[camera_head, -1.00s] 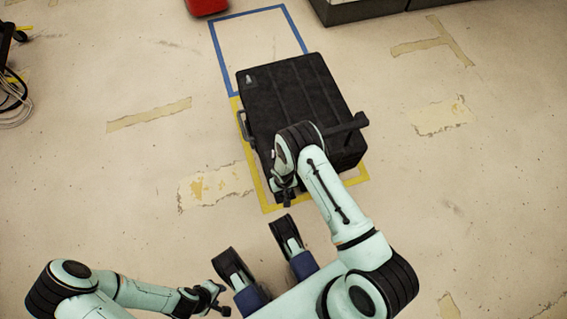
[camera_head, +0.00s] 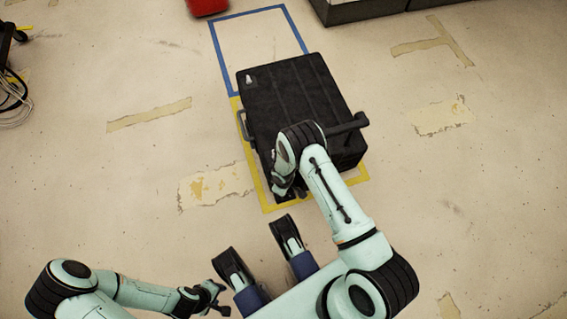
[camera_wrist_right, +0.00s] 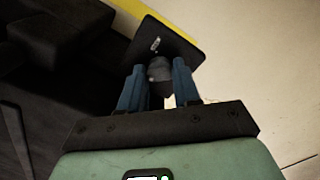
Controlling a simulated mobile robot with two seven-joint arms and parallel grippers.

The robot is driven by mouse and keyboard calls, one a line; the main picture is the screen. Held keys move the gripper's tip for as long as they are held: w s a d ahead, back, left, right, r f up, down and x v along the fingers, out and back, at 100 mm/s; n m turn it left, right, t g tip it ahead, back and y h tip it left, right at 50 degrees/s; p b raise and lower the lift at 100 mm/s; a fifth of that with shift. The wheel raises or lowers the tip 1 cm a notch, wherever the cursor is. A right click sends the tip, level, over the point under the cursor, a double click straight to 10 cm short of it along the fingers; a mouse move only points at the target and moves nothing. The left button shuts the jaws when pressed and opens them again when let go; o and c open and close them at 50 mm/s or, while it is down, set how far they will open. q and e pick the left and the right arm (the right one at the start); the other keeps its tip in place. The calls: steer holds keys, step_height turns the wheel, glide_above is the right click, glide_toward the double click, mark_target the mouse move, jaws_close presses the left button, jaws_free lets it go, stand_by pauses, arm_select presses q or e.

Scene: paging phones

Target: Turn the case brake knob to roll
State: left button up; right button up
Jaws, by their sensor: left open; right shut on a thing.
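The black case (camera_head: 290,85) stands on the floor inside a yellow taped outline. The grey brake knob (camera_wrist_right: 159,68) shows in the right wrist view, on a dark plate (camera_wrist_right: 176,42) with a small pale mark. My right gripper (camera_wrist_right: 160,80) is shut on the knob, with one blue finger on each side of it. In the head view my right arm covers the near part of the case, and the knob is hidden. My left gripper (camera_head: 217,300) is open and empty, low over the floor at the bottom, away from the case.
A blue taped outline (camera_head: 213,45) adjoins the yellow one (camera_head: 262,190) at its far end. A red object (camera_head: 207,5) and a dark low unit (camera_head: 350,10) stand at the back. Cables (camera_head: 14,100) lie at the left edge. The floor beside the case is clear.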

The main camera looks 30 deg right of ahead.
steer(key=shift+n, duration=0.3)
steer(key=o, duration=0.8)
steer(key=shift+r, duration=0.15)
arm_select(q)
steer(key=w+d+r+t+p, duration=0.1)
steer(key=w+r+t+p, duration=0.2)
steer(key=w+r, duration=0.3)
steer(key=w+p, duration=0.1)
steer(key=w, duration=0.2)
steer(key=shift+r+m, duration=0.3)
arm_select(e)
step_height(320, 180, up, 13)
steer(key=shift+r, duration=0.1)
arm_select(q)
steer(key=shift+s, duration=0.1)
